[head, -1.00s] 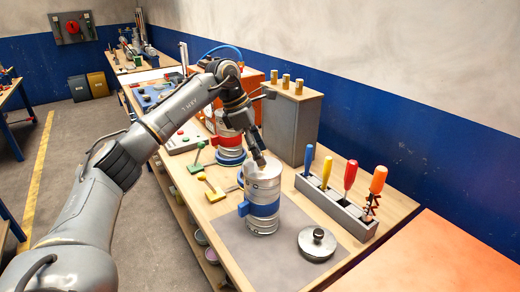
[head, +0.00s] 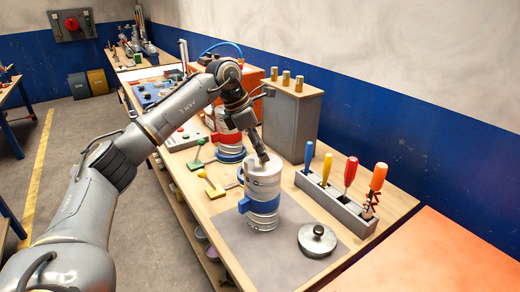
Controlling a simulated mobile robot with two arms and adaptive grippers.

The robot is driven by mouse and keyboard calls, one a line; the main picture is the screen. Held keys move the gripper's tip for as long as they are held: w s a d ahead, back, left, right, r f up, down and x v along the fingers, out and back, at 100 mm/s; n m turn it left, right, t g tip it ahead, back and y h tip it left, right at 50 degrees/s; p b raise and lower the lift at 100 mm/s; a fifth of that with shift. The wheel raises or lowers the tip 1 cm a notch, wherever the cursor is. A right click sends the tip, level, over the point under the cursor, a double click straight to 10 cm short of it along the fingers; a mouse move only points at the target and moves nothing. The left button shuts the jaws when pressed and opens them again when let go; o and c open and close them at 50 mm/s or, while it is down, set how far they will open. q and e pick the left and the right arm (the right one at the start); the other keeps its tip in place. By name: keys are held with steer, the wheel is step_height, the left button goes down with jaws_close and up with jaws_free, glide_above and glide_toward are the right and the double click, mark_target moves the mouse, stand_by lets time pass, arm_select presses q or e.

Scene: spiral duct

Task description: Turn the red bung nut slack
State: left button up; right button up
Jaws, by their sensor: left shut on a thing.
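A silver canister (head: 264,222) with a blue band and a blue side clamp stands upright on a grey mat. My left gripper (head: 263,157) reaches down to its top from behind. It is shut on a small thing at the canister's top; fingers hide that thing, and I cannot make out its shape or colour. No red bung nut can be told apart on this canister. A second silver canister (head: 230,140) behind has a red upper part and a blue ring at its foot. My right gripper is out of view.
A round grey lid with a knob (head: 317,240) lies on the mat (head: 285,264). A rack (head: 334,205) of coloured-handled tools stands right. A grey cabinet (head: 290,125) stands behind.

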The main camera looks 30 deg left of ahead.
arm_select(q)
steer(key=shift+n+t+y, duration=0.3)
steer(key=shift+n+t, duration=0.1)
steer(key=shift+n, duration=0.8)
steer(key=o, duration=1.2)
steer(key=shift+c, duration=0.2)
steer(key=v, duration=1.2)
